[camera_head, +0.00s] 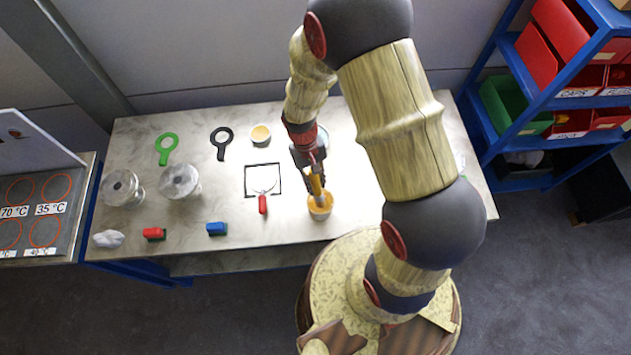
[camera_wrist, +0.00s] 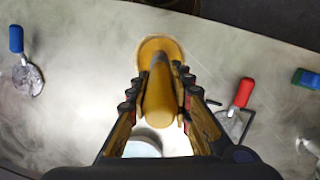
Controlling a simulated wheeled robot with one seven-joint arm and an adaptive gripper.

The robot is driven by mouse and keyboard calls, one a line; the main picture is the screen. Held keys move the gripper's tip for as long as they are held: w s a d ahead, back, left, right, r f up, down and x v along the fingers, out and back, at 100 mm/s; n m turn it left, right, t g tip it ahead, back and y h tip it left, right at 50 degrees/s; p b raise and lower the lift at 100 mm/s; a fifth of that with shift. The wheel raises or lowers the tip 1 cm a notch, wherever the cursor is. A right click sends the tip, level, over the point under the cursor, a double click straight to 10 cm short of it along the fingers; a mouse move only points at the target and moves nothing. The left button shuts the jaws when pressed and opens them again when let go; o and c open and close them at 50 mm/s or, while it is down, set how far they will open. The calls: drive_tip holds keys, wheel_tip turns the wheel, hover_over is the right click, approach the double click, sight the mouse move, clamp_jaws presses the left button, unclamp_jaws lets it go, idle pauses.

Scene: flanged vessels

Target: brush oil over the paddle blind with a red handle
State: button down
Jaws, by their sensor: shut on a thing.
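The paddle blind with a red handle (camera_head: 263,204) lies flat on the table, its grey disc inside a black square outline. In the wrist view its red handle (camera_wrist: 244,92) is at the right. My gripper (camera_head: 314,168) is shut on a yellow-brown brush (camera_wrist: 159,95), which points down. The brush's lower end is over or in a small tan cup (camera_head: 320,212) near the table's front edge. In the wrist view the cup's rim (camera_wrist: 160,42) shows around the brush, but its tip is hidden. The cup stands to the right of the paddle blind in the head view.
A second bowl (camera_head: 260,134), a green ring paddle (camera_head: 166,148) and a black one (camera_head: 221,142) lie farther back. Two flanged vessels (camera_head: 180,181) stand left. Blue (camera_head: 216,228) and red (camera_head: 154,233) blocks are in front. A blue-handled paddle (camera_wrist: 17,39) shows in the wrist view.

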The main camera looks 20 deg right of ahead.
drive_tip(key=shift+r, duration=0.1)
drive_tip(key=shift+r+p, duration=2.25)
drive_tip(key=shift+r, duration=1)
drive_tip(key=shift+r+p, duration=1.45)
drive_tip(key=shift+r, duration=0.5)
drive_tip(key=shift+f, duration=0.15)
